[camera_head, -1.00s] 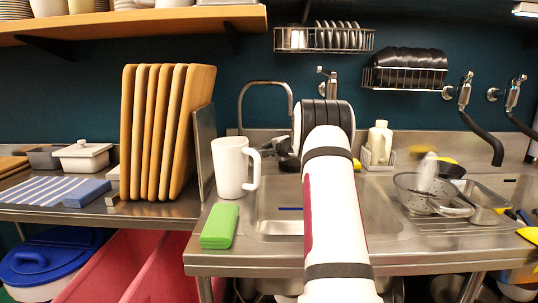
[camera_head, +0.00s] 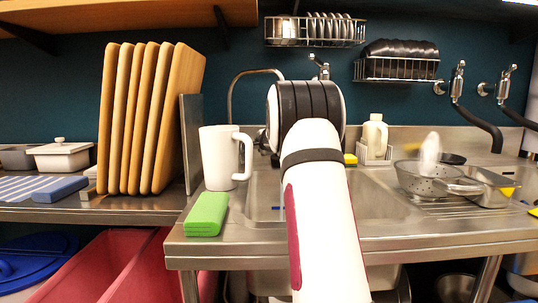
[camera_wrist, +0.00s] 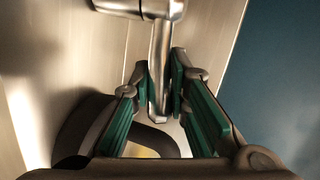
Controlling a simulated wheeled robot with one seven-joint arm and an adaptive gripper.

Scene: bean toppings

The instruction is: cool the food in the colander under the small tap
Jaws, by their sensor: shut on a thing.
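In the wrist view my gripper (camera_wrist: 160,78) has its two green-padded fingers closed on both sides of a slim metal bar (camera_wrist: 162,42), which looks like a tap's lever. A dark curved pipe (camera_wrist: 150,137) shows below it. In the head view my arm hides the gripper and most of this wall tap (camera_head: 318,68); only its top shows. The metal colander (camera_head: 424,181) stands on the right of the sink unit, well apart from my arm. A pale, blurred plume rises above it, like steam; the food inside cannot be made out.
A white mug (camera_head: 219,158) and a green block (camera_head: 207,215) stand left of the sink (camera_head: 376,204). Wooden boards (camera_head: 148,120) stand further left. A soap bottle (camera_head: 375,137) is behind the sink. Two taps with black spouts (camera_head: 481,128) are on the right wall.

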